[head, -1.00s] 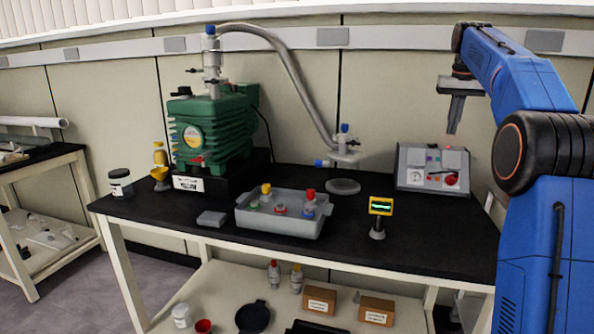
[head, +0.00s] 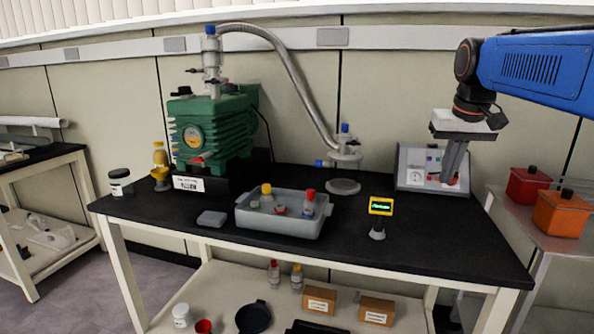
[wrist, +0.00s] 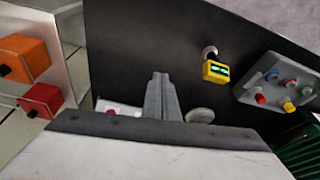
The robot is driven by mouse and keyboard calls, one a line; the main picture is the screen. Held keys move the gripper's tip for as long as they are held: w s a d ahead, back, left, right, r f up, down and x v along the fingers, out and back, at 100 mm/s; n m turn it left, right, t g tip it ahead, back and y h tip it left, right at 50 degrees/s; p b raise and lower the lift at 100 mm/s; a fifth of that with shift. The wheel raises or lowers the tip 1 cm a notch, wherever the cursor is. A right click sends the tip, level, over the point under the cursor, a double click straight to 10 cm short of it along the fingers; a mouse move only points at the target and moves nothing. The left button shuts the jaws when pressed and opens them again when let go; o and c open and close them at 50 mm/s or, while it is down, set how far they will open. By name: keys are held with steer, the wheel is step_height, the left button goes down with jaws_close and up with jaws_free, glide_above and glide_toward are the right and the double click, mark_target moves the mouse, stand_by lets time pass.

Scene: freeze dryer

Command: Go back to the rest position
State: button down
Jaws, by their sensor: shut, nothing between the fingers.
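My gripper (head: 452,165) hangs at the right of the head view, fingers pointing down, in front of the grey control box (head: 418,168) at the back right of the black bench (head: 440,235). Its fingers are together with nothing between them. The shut fingers also show in the wrist view (wrist: 159,85), seen against the black bench top. They hide part of the control box's right side in the head view. I cannot tell the exact gap between the fingers and the box.
A green pump (head: 212,130) with a grey hose stands at the back left. A grey tray (head: 280,224) of bottles and a yellow display (head: 380,206) stand mid-bench. Red (head: 528,185) and orange (head: 562,212) boxes sit on a side table at right. The bench front right is clear.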

steer(key=s+a+f, duration=0.3)
steer(key=s+f, duration=0.9)
steer(key=s+a+f+n+t, duration=0.1)
steer(key=s+a+f, duration=0.2)
steer(key=s+f, duration=0.9)
steer(key=shift+s+f, duration=0.15)
steer(key=shift+s, duration=0.65)
